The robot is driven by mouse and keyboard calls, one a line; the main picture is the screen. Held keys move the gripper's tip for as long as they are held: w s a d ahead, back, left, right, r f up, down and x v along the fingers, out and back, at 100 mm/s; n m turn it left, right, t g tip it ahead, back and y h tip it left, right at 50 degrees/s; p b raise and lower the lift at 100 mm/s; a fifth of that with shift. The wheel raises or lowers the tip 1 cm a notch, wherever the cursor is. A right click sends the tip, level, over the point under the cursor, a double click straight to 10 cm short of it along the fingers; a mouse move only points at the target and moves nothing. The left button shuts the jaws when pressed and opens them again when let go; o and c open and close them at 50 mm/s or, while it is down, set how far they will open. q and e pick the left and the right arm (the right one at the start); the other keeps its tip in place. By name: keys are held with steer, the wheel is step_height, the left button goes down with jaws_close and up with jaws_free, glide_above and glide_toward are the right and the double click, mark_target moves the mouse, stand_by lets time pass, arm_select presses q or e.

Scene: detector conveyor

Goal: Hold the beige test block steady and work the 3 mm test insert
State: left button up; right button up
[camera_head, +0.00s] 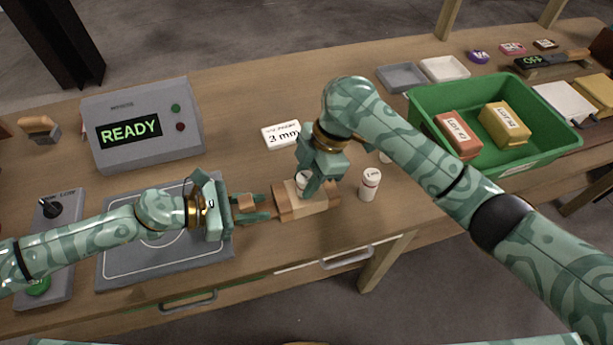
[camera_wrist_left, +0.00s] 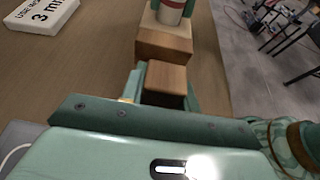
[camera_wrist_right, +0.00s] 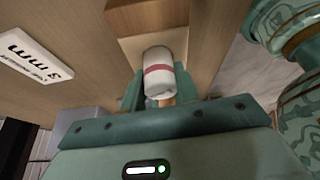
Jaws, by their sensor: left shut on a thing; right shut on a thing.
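The beige test block (camera_head: 312,208), with brown ends, lies on the bench at the middle. My left gripper (camera_head: 256,207) is shut on its left brown end, which shows between the fingers in the left wrist view (camera_wrist_left: 166,78). My right gripper (camera_head: 314,184) points down over the block, shut on a white cylindrical insert with a red band (camera_wrist_right: 158,72). The insert is upright at the block's top; it also shows in the left wrist view (camera_wrist_left: 172,8). How deep it sits in the block is hidden. Its size marking cannot be read.
Another white insert with a red band (camera_head: 370,184) stands right of the block; one more is partly hidden behind my right arm. A "3 mm" card (camera_head: 281,135) lies behind. A "READY" detector box (camera_head: 142,128) and grey plate (camera_head: 112,262) are left; a green crate (camera_head: 500,165) is right.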

steer(key=o, duration=1)
steer(key=shift+f, duration=0.15)
steer(key=v, duration=1.2)
arm_select(q)
steer(key=o, duration=1.2)
